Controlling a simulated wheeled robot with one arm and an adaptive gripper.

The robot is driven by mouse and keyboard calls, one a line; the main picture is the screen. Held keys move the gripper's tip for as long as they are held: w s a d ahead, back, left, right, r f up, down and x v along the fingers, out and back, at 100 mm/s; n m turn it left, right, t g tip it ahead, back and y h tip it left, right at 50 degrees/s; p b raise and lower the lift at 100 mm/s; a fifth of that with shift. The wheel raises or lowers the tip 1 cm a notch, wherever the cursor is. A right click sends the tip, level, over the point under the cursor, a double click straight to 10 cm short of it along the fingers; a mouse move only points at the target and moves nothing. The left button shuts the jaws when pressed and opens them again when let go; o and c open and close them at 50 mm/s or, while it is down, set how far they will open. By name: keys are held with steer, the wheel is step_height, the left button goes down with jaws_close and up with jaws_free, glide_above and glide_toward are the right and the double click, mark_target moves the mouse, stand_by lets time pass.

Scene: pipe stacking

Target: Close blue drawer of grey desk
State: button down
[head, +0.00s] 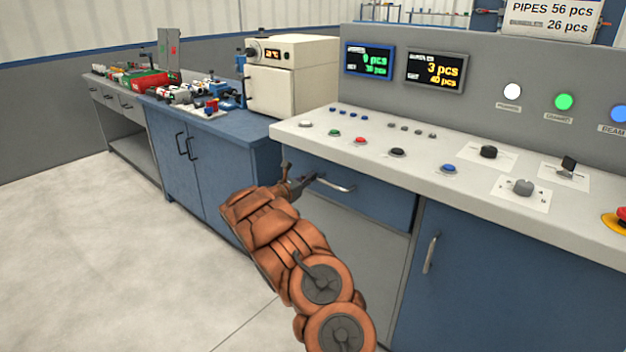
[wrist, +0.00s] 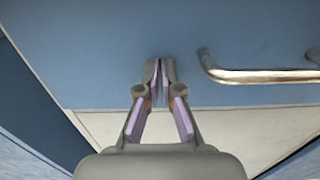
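The blue drawer (head: 385,200) is under the white top of the grey desk (head: 395,150), with a silver bar handle (head: 336,186). Its front looks about flush with the desk; any small gap is too hard to tell. My gripper (head: 312,178) is in front of the drawer, just left of the handle. In the wrist view my gripper (wrist: 160,66) has its fingertips together with nothing between them, pointing at the lower part of the drawer front (wrist: 120,50). The handle (wrist: 260,76) is to the right, apart from the fingers. Whether the tips touch the drawer is unclear.
A grey panel (head: 350,245) is below the drawer. A blue cabinet door (head: 480,280) with a vertical handle is at right. A blue cabinet (head: 215,160) with a white oven-like box (head: 292,75) is at left. The floor (head: 90,250) at left is clear.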

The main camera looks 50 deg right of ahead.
steer(key=shift+s+d+r, duration=0.15)
steer(key=shift+s+d, duration=0.1)
steer(key=shift+d, duration=0.05)
steer(key=w+a, duration=0.1)
steer(key=a, duration=1.3)
steer(key=shift+a, duration=0.3)
steer(key=s+a+r+m+g+y, duration=0.2)
steer(key=s+a+r+m, duration=0.15)
steer(key=s, duration=0.35)
steer(key=s+a+r+m+g+y, duration=0.2)
steer(key=s+a+m, duration=0.15)
steer(key=s, duration=0.25)
steer(key=s+a+r+m+g+y, duration=0.1)
steer(key=s+a+r+m+y, duration=0.2)
steer(key=s, duration=0.4)
steer(key=s+a+f+m+t+y, duration=0.15)
steer(key=s+a+m+y, duration=0.35)
steer(key=a, duration=0.7)
steer(key=s+a+f+t+y, duration=0.1)
steer(key=s+a+f+y, duration=0.15)
steer(key=s+a, duration=0.65)
steer(key=s+a+f+m+t+y, duration=0.1)
steer(key=s+a+f+m+y, duration=0.25)
steer(key=a, duration=1.05)
step_height(320, 180, up, 22)
steer(key=s+p, duration=0.1)
steer(key=p, duration=1.9)
steer(key=shift+s+r+n, duration=0.2)
steer(key=shift+r+n, duration=0.05)
steer(key=shift+n, duration=0.2)
